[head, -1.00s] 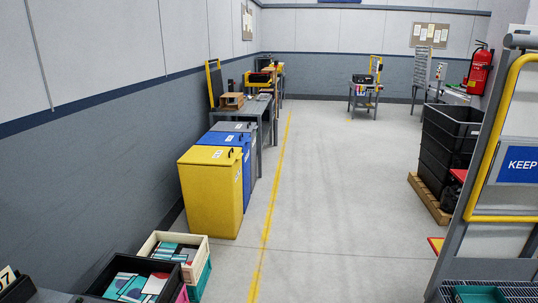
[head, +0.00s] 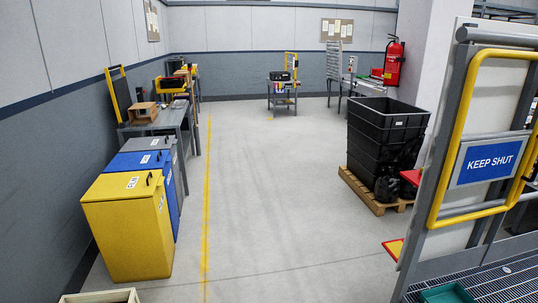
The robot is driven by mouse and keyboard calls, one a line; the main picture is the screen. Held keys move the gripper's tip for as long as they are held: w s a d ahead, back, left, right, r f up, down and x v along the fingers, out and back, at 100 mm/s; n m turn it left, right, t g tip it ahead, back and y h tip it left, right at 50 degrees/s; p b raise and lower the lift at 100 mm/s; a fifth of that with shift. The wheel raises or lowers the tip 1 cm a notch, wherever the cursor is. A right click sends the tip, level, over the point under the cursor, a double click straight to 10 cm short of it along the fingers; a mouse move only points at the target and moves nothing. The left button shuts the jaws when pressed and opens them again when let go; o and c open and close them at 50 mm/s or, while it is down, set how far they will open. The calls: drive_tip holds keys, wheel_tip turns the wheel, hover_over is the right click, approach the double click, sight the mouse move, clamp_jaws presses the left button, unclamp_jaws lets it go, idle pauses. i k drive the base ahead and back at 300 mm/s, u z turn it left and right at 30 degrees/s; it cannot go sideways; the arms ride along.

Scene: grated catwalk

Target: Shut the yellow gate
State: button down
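The yellow gate (head: 437,180) is a rounded yellow tube frame at the right of the head view. It carries a blue "KEEP SHUT" sign (head: 489,163) and stands upright by a sloping grey post and rail (head: 455,85). Its right end is near the picture edge, and I cannot tell whether it is open or latched. My gripper is not in view.
Grated flooring (head: 480,272) with a green tray (head: 447,294) lies below the gate. Black crates (head: 385,128) stand on a wooden pallet (head: 368,192) left of it. Yellow (head: 125,228) and blue bins line the left wall. The middle floor is clear.

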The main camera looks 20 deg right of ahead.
sight(477, 163)
drive_tip(key=z, duration=0.7)
drive_tip(key=i, duration=0.9)
drive_tip(key=z, duration=0.5)
